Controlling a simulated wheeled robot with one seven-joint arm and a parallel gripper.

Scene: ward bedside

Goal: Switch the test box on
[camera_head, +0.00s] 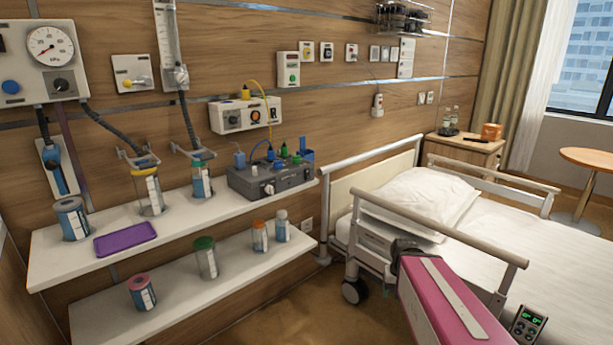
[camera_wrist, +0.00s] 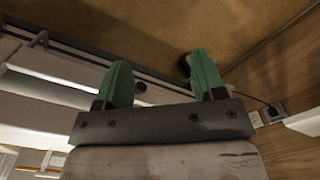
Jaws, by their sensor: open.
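A dark grey box (camera_head: 270,178), which I take to be the test box, sits at the right end of the upper wall shelf (camera_head: 85,255). It has pale knobs on its front and blue and green plugs on top. Whether it is on cannot be told. My gripper (camera_wrist: 159,60) is open and empty in the wrist view, its two green fingers apart above the floor beside the bed. In the head view my pink arm reaches over the bed side, to the right of and apart from the box; the gripper is mostly hidden there.
A bed (camera_head: 490,240) with raised rails (camera_head: 440,222) stands right of the shelves. Several jars and a purple tray (camera_head: 125,239) are on the upper shelf, with more jars on the lower shelf (camera_head: 185,300). A white wall unit (camera_head: 245,115) with a yellow cable hangs above the box.

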